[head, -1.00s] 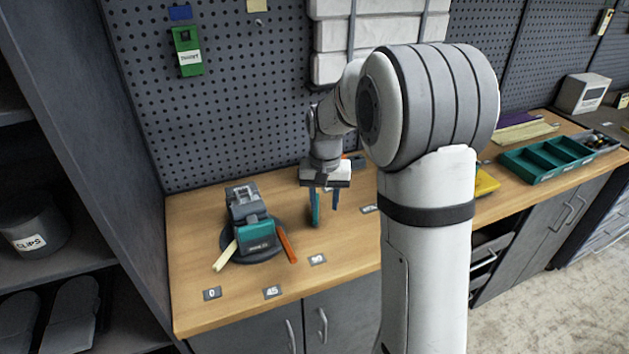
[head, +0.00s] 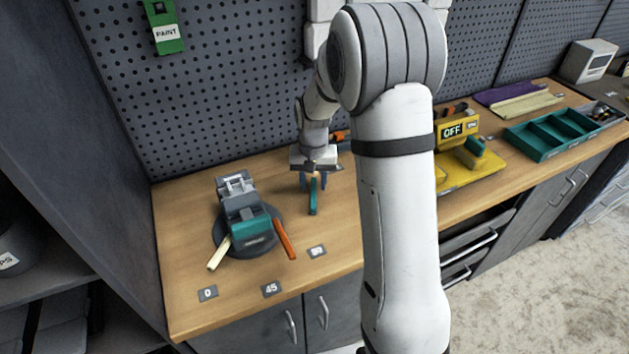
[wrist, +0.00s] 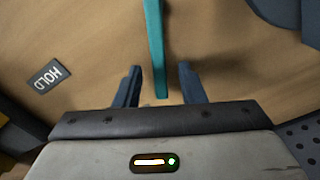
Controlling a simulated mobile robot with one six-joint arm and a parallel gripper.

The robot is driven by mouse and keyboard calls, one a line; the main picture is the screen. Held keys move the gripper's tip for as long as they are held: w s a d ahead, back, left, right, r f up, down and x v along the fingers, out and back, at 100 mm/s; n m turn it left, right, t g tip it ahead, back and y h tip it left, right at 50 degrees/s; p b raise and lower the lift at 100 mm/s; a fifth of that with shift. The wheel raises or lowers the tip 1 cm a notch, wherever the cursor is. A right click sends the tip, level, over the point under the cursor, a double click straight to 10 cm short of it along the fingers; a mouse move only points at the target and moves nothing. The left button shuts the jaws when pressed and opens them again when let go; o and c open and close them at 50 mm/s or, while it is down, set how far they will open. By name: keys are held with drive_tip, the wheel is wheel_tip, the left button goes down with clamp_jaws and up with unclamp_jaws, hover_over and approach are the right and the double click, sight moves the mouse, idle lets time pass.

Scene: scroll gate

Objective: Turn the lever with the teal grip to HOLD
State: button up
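A slim teal bar, the teal grip (head: 313,197), stands out over the bench just below my gripper. In the wrist view the teal grip (wrist: 155,45) reaches down from the top edge, its near end between the two fingers. My gripper (head: 312,183) is open; in the wrist view its fingers (wrist: 160,72) are apart, with a gap on both sides of the grip. The grip's lever and pivot cannot be made out. The HOLD label (wrist: 48,76) lies on the bench to the left in the wrist view; I cannot see it in the head view.
A grey and teal device (head: 246,220) on a round dark base, with cream and orange bars, stands left of my gripper. Labels 0 (head: 208,293), 45 (head: 271,289) and 90 (head: 317,252) lie in front. A yellow unit marked OFF (head: 457,131) stands right, partly behind my arm.

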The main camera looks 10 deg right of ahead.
drive_tip(key=shift+f, duration=0.4)
drive_tip(key=shift+c, duration=0.5)
clamp_jaws()
